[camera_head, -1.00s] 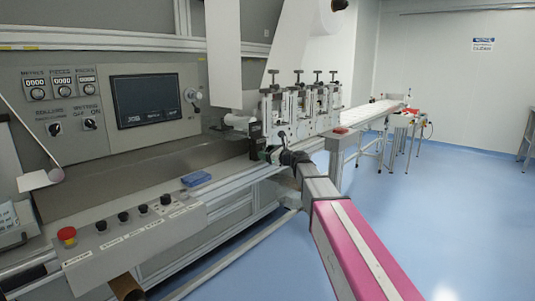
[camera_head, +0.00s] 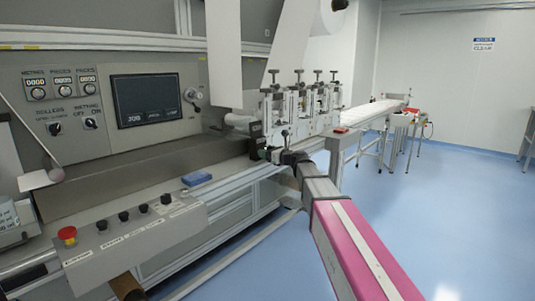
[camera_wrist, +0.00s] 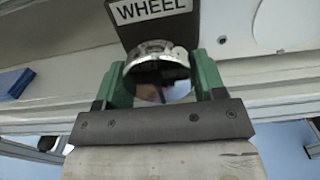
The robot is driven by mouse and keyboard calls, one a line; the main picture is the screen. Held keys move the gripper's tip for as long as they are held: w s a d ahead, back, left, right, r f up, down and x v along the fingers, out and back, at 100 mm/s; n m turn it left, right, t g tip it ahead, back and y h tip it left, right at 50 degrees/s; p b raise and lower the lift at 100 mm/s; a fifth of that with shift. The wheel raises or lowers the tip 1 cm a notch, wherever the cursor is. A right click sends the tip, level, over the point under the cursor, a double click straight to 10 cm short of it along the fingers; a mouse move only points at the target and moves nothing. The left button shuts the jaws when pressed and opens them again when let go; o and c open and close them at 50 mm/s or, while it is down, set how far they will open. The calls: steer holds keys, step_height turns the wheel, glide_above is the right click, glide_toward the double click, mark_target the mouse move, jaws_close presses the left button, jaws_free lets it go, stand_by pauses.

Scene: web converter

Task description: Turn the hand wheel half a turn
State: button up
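The hand wheel, a shiny round metal piece with a bright rim (camera_wrist: 152,48), is in the wrist view in front of a dark plate lettered "WHEEL" (camera_wrist: 153,10). My gripper's (camera_wrist: 158,72) two green fingers stand on the left and right of the wheel and appear to press against its rim. The dark palm bar lies just below it in the picture. In the head view, my gripper (camera_head: 266,154) is at the dark block on the machine's front edge. The wheel is too small and covered there to make out.
A blue block (camera_head: 197,178) lies on the machine's ledge, left of my gripper; it shows in the wrist view (camera_wrist: 14,82). A control panel with a red button (camera_head: 67,234) is at lower left. Metal clamps (camera_head: 300,105) stand behind my gripper.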

steer(key=o, duration=0.4)
steer(key=v, duration=1.1)
